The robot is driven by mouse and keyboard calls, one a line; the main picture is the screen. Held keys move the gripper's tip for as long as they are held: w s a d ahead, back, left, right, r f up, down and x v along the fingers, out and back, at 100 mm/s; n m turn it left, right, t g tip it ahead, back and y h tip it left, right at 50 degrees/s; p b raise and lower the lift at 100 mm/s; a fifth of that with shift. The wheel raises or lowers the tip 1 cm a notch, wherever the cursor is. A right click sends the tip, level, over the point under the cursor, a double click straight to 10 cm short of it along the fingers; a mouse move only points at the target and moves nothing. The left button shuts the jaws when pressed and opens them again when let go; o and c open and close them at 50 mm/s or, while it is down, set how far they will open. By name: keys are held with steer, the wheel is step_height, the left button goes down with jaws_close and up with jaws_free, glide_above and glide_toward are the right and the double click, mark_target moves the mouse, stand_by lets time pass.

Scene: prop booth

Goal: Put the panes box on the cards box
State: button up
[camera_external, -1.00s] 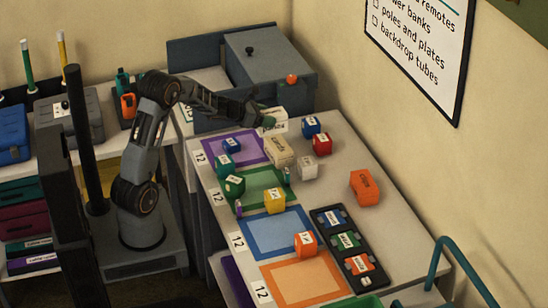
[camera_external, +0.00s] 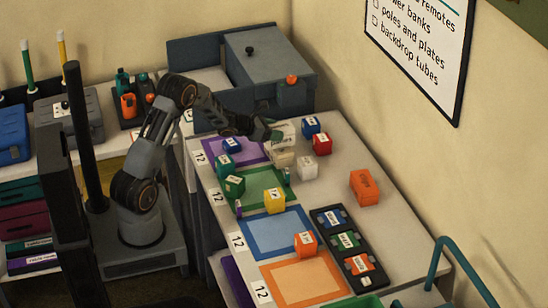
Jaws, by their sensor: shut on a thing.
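The panes box (camera_external: 285,132) is a cream-white box with a dark-lettered label. My gripper (camera_external: 274,133) is shut on it from the left. The cards box (camera_external: 282,159) is a cream box standing on the table, right of the purple mat and behind the green one. The panes box is over the cards box in the picture and hides its upper part. I cannot tell whether the two touch or a small gap is left.
A white box (camera_external: 307,167), a red box (camera_external: 322,143) and a blue box (camera_external: 310,126) stand close to the right. A yellow box (camera_external: 275,200) is nearer the camera. A grey cabinet (camera_external: 265,70) rises behind. The table's right side (camera_external: 345,150) has free room.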

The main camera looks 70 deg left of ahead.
steer(key=shift+f, duration=0.1)
steer(key=o, duration=1)
steer(key=shift+o, duration=0.2)
